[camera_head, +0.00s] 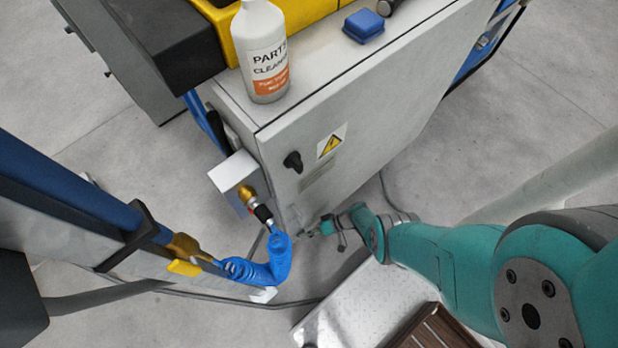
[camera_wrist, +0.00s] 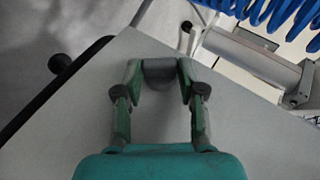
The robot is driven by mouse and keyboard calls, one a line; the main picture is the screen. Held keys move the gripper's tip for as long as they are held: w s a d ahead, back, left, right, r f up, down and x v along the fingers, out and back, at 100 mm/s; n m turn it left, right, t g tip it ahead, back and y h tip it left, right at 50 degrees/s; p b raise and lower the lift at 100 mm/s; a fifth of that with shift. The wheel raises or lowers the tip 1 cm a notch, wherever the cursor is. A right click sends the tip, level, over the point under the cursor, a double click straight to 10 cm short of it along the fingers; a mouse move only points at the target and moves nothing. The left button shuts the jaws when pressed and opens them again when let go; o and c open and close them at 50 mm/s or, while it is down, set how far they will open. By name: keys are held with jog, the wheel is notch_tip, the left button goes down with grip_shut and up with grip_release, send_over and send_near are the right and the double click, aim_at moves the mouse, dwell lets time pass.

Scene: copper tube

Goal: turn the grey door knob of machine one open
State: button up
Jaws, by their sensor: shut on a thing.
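The grey door knob (camera_wrist: 159,72) shows in the wrist view as a short rounded grey piece at the edge of a light grey panel (camera_wrist: 70,130). My gripper (camera_wrist: 158,76) has its two green fingers closed on either side of the knob, touching it. In the head view my gripper (camera_head: 316,228) is at the low front of the white machine cabinet (camera_head: 370,115). The knob is too small and covered there to make out clearly. How far the knob is turned cannot be told.
A black rotary switch (camera_head: 293,161) and a yellow warning label (camera_head: 331,141) are on the cabinet front. A coiled blue hose (camera_head: 262,262) hangs left of my gripper. A cleaner bottle (camera_head: 263,52) and a blue block (camera_head: 364,26) stand on top. A metal plate (camera_head: 350,315) lies below.

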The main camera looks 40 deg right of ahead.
jog(key=o, duration=1.1)
jog(key=shift+o, duration=0.2)
jog(key=shift+s+d, duration=0.1)
jog(key=v, duration=1.1)
jog(key=shift+s+d+r, duration=0.2)
jog(key=shift+d, duration=0.05)
